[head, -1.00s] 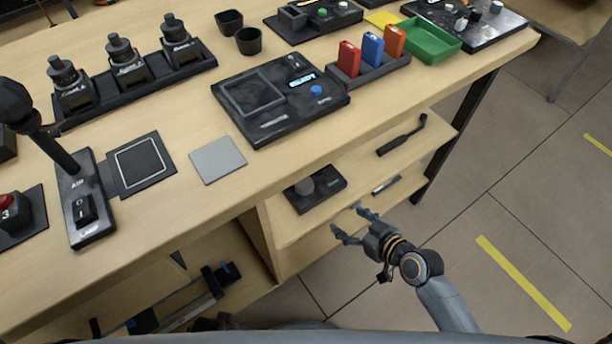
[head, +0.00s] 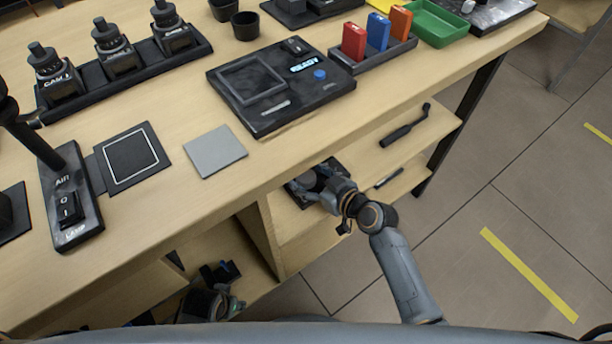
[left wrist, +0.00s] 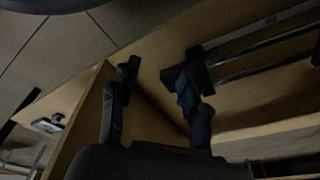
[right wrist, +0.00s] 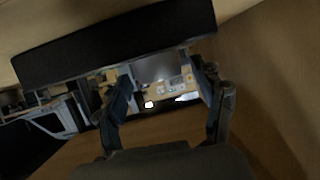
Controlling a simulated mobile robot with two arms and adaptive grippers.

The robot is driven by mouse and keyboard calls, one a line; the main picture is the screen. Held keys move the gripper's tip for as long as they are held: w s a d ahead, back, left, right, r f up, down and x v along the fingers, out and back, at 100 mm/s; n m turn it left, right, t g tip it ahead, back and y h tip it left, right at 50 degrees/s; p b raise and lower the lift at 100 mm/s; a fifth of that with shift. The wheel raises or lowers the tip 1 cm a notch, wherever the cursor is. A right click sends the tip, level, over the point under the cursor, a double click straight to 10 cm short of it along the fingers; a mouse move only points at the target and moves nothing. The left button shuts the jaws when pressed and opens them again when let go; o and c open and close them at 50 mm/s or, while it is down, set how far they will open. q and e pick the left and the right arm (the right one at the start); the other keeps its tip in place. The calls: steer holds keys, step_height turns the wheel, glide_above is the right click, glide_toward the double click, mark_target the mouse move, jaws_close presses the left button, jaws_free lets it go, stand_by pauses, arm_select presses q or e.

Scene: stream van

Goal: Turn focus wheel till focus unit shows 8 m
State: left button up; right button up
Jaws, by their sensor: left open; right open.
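The dark unit with a round wheel, likely the focus unit (head: 336,166), lies on the upper shelf under the table top. My right gripper (head: 309,187) is at it and hides most of it, including the wheel. I cannot tell whether the fingers touch the wheel. In the right wrist view the right gripper (right wrist: 165,95) has its fingers apart, with a wide black slab (right wrist: 120,42) above them. No readout in metres is legible. My left gripper (left wrist: 155,95) is open and empty in the left wrist view, low beside the shelf. It shows partly at the head view's bottom edge.
On the table top are a black panel with a lit display (head: 262,112), a grey square pad (head: 214,151) and a lever unit (head: 72,205). A dark handled tool (head: 405,130) lies on the upper shelf. Rails (left wrist: 265,45) lie on a shelf near the left gripper.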

arm_select(q)
steer(key=shift+w+r, duration=0.15)
steer(key=shift+r, duration=0.3)
arm_select(e)
steer(key=shift+w+a+f, duration=0.25)
steer(key=shift+w+a, duration=0.15)
steer(key=shift+w, duration=0.1)
steer(key=c, duration=1.2)
steer(key=shift+o, duration=0.2)
steer(key=m+t+h+p, duration=0.1)
steer(key=p, duration=0.1)
steer(key=shift+m+h+p, duration=0.3)
steer(key=shift+p, duration=0.05)
arm_select(q)
steer(key=s+f, duration=0.5)
steer(key=f, duration=0.3)
steer(key=shift+s+a+f+g, duration=0.15)
steer(key=shift+s+a+g, duration=0.15)
steer(key=shift+a, duration=0.1)
